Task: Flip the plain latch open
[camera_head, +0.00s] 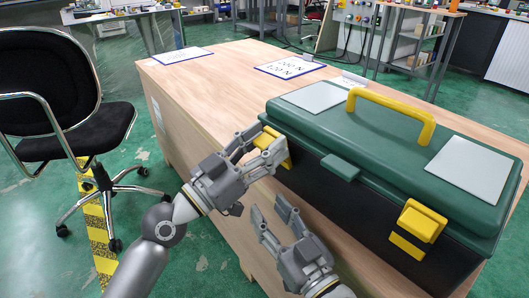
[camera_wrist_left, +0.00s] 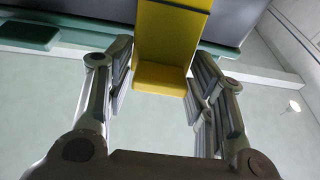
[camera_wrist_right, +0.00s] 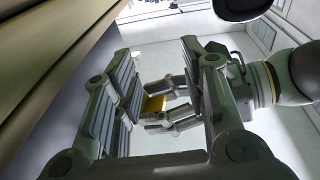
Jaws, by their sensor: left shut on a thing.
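A dark green toolbox (camera_head: 375,140) with a black body stands on the wooden table. It has two yellow latches on its front. The left latch (camera_head: 286,150) sits between the fingers of my left gripper (camera_head: 266,141), which is shut on it. In the left wrist view this latch (camera_wrist_left: 170,45) shows as a yellow piece with a ledge at its lower end, a finger on each side. The right latch (camera_head: 418,225) is untouched. No marking shows on either latch. My right gripper (camera_head: 269,208) is open and empty, in front of the toolbox and below my left gripper.
The toolbox lid is closed, with a yellow handle (camera_head: 392,112) on top and a green tab (camera_head: 340,167) at the front middle. Two labelled sheets (camera_head: 290,67) lie at the far side of the wooden table (camera_head: 205,90). A black chair (camera_head: 50,95) stands at the left.

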